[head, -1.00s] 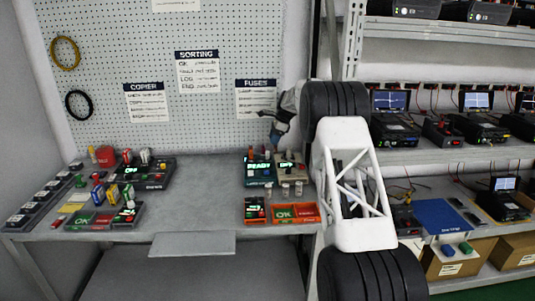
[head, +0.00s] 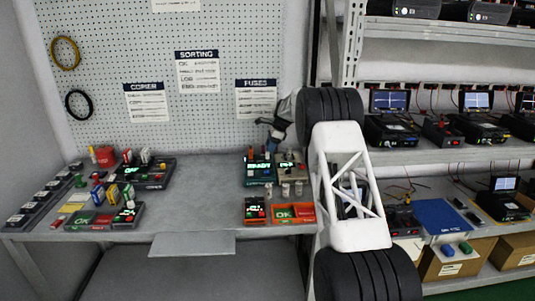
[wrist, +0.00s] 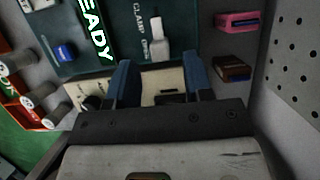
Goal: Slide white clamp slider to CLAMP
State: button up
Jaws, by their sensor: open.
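The white clamp slider (wrist: 160,38) stands on a dark green panel (wrist: 100,28) in the wrist view, beside the printed words CLAMP and OPEN. Its exact stop along its track is hard to tell. My gripper (wrist: 163,72) is open, with its two blue fingers apart on either side of the slider's line. The slider lies just beyond the fingertips, and nothing is held. In the head view my gripper (head: 275,132) is partly hidden by my arm and is above the panel device (head: 259,173) with its lit display. The slider is too small to make out there.
Several silver-capped cylinders (wrist: 20,62) stand beside the panel. A pink block (wrist: 237,21) and a brown block (wrist: 231,68) lie near the pegboard. An orange tray (head: 304,214) sits in front of the device. The middle of the bench (head: 205,190) is clear.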

jog(key=shift+x, duration=2)
grip_shut()
